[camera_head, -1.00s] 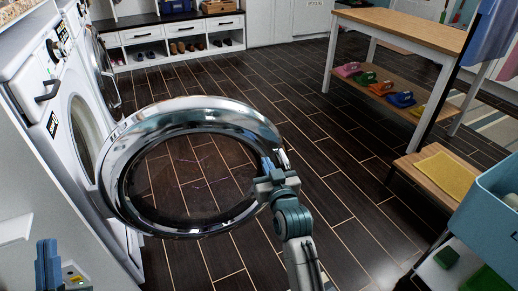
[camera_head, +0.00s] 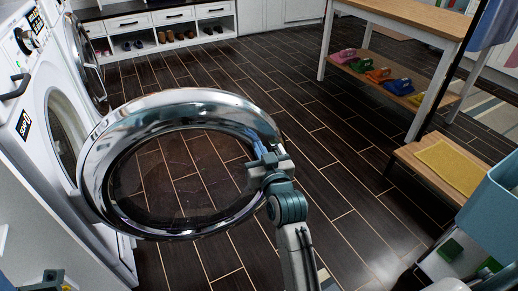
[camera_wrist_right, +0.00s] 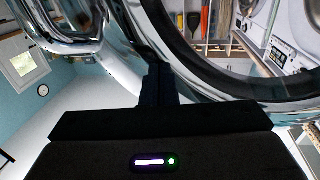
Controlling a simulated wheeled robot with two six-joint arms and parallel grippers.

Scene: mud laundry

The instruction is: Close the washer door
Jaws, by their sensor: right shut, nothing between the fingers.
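The washer door (camera_head: 96,165), a round chrome ring with dark clear glass, stands wide open from the white washer (camera_head: 38,105) at the left. The washer's round opening (camera_head: 66,128) is partly visible behind it. My right gripper (camera_head: 268,160) is shut and empty at the door's right rim, the side away from the washer. In the right wrist view, its closed fingertips (camera_wrist_right: 158,75) are against or very near the chrome rim (camera_wrist_right: 122,62); exact contact is unclear. Only a small part of my left gripper (camera_head: 48,284) shows at the bottom left corner, its fingers cut off.
A second front-loader (camera_head: 84,55) stands beyond the washer. A white shoe bench (camera_head: 150,22) is at the back. A wooden table (camera_head: 420,24), low wooden step (camera_head: 400,152) and blue bin (camera_head: 492,215) are at the right. The dark floor between is clear.

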